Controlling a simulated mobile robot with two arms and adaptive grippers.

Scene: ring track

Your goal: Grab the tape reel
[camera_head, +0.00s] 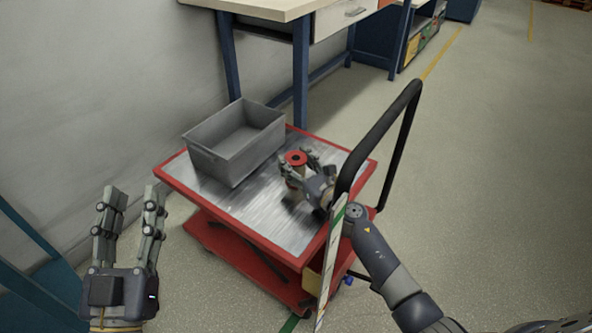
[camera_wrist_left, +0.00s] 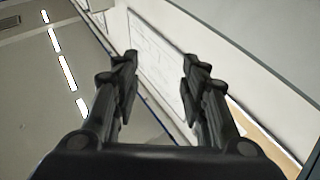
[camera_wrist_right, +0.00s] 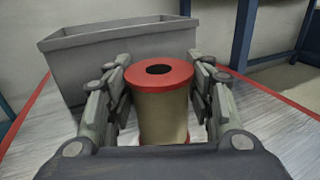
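The tape reel (camera_head: 296,159) stands upright on the cart's metal top, with red end flanges and a tan wound body. In the right wrist view the reel (camera_wrist_right: 162,108) is between the two fingers of my right gripper (camera_wrist_right: 162,92). The fingers are spread on either side of it, close to its flanges; firm contact does not show. In the head view my right gripper (camera_head: 307,168) partly hides the reel's lower part. My left gripper (camera_head: 131,205) is open and empty, left of the cart; its spread fingers also show in the left wrist view (camera_wrist_left: 160,75).
A grey open bin (camera_head: 207,157) sits on the cart (camera_head: 262,226) behind and left of the reel. The cart's black handle (camera_head: 390,122) rises at its right, near my right arm. A workbench (camera_head: 262,8) stands behind, and a wall is at left.

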